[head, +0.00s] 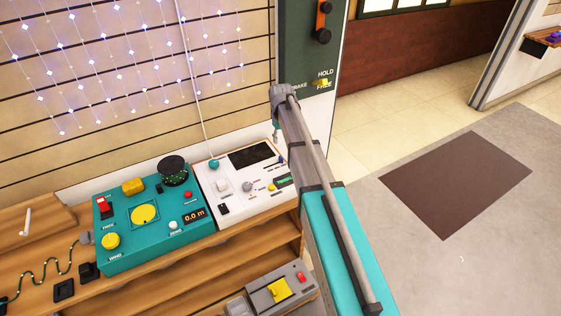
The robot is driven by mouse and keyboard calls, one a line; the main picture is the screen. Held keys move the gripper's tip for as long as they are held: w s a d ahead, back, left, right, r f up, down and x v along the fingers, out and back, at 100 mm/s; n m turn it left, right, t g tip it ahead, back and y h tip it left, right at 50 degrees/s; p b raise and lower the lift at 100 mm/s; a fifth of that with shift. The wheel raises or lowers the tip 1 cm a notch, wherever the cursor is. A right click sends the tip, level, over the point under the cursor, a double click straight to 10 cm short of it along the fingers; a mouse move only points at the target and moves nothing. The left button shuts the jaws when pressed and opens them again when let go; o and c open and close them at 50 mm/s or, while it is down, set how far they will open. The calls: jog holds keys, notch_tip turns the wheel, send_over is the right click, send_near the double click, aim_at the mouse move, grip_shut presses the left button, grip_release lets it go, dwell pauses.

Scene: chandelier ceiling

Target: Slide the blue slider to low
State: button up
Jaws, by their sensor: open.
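A white control panel (237,207) stands on the wooden bench, to the right of a teal panel. A small dark blue knob (281,160) shows near its right back edge and may be the blue slider. Its track and markings are too small to read, and my arm passes close beside it. My gripper (276,138) hangs at the far end of my arm, just above that knob in the picture. It is open and small in view, with nothing seen between its fingers. I cannot tell its exact distance from the knob.
The teal panel (148,254) carries a black spool (173,171), a yellow dial and several buttons. A teal ball (214,164) hangs on a cord over the white panel. A grey box (280,290) sits on the shelf below. Open floor lies to the right.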

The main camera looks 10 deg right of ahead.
aim_at(281, 157)
jog(key=shift+f+b, duration=4.8)
jog(key=shift+f, duration=0.35)
jog(key=shift+c, duration=0.2)
grip_shut()
